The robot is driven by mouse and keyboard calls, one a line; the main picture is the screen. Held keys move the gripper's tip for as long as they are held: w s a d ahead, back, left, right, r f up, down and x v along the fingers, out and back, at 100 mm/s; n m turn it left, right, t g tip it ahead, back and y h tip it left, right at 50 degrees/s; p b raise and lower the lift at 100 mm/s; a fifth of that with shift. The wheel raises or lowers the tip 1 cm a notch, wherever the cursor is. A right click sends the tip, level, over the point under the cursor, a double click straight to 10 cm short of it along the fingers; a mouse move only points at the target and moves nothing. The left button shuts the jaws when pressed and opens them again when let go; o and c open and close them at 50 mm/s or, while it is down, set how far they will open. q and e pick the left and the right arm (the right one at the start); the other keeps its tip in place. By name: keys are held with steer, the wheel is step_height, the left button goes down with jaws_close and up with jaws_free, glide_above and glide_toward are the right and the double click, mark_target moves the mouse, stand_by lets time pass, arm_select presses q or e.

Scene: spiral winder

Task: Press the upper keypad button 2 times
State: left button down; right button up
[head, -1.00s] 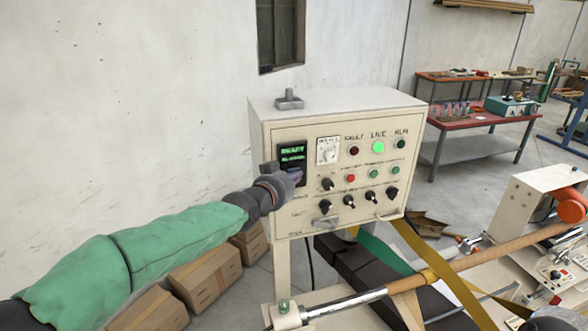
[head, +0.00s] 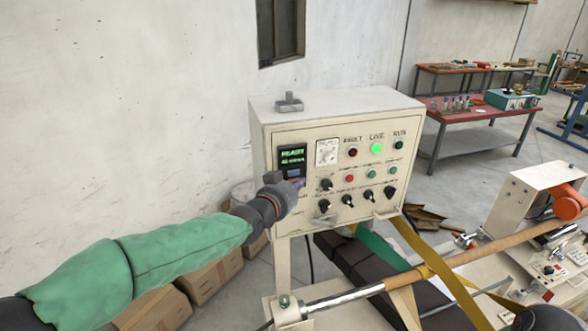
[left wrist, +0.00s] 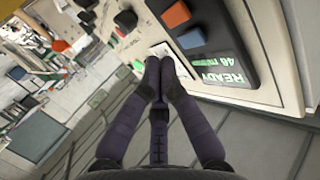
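The dark keypad unit (head: 292,158) is on the left of the cream control panel, with a lit green READY screen (head: 292,155) at its top. The upper keypad button (head: 293,173) is blue and shows just below the screen; in the left wrist view it is the blue button (left wrist: 191,37) nearer the screen. The lower button (left wrist: 176,14) is orange there and is largely hidden by my gripper in the head view. My left gripper (left wrist: 159,78) has its fingertips together and holds nothing. It is beside the keypad, and I see no contact with the blue button.
The control box (head: 340,105) stands on legs, with several knobs, small buttons and lamps right of the keypad; the green lamp (head: 376,148) is lit. Cardboard boxes (head: 210,275) lie below my left arm. A roller (head: 345,297) and yellow strap (head: 435,265) are in front.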

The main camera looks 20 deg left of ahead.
arm_select(q)
steer(key=s+d+p, duration=0.2)
steer(key=s+p, duration=0.1)
stand_by(0.4)
stand_by(1.8)
steer(key=s+n, duration=0.1)
steer(key=n, duration=0.6)
steer(key=s+d+n, duration=0.1)
steer(key=n, duration=0.7)
steer(key=s+d+n, duration=0.1)
steer(key=n, duration=0.6)
steer(key=shift+d, duration=0.1)
